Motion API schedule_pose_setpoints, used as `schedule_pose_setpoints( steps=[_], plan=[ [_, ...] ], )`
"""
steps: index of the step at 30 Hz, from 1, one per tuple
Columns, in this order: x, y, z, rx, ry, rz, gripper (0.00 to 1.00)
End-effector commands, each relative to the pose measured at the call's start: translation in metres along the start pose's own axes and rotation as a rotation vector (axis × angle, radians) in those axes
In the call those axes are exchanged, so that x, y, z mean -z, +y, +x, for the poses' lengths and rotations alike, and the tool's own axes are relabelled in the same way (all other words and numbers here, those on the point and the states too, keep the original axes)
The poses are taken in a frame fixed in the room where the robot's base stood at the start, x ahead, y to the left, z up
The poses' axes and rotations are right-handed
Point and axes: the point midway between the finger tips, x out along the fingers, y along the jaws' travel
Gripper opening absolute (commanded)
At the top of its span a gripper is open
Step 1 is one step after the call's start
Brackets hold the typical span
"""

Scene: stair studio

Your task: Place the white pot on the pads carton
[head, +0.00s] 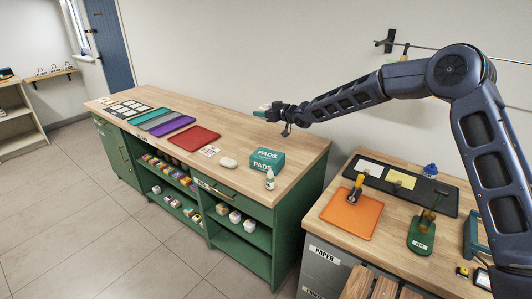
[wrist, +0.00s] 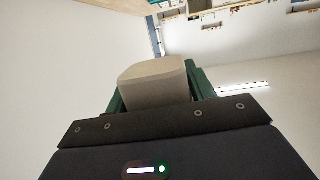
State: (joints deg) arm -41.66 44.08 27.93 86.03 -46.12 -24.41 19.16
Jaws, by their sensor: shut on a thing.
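The teal pads carton (head: 267,159) sits on the wooden counter near its right end, its "PADS" lettering showing. My gripper (head: 264,112) is in the air above and behind the carton, apart from it. In the wrist view my gripper (wrist: 158,92) has its green fingers shut on a pale, blocky thing with rounded corners, which I take to be the white pot (wrist: 153,84). The pot's far side is hidden, and in the head view it is too small to make out clearly at the fingertips.
A small white bottle (head: 270,180) stands just in front of the carton, and a white rounded item (head: 228,162) lies to its left. A red mat (head: 194,138) is farther left. A lower bench with an orange mat (head: 350,214) stands at right.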

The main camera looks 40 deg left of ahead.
Motion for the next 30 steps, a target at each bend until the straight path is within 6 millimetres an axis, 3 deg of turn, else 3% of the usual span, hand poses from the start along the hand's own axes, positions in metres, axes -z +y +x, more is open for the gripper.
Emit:
schedule_pose_setpoints(
  steps=[16, 30],
  plan=[
    [-0.116, 0.000, 0.024, 0.000, -0.003, 0.001, 0.29],
    [-0.156, 0.000, 0.032, 0.000, -0.001, 0.001, 0.29]
  ],
)
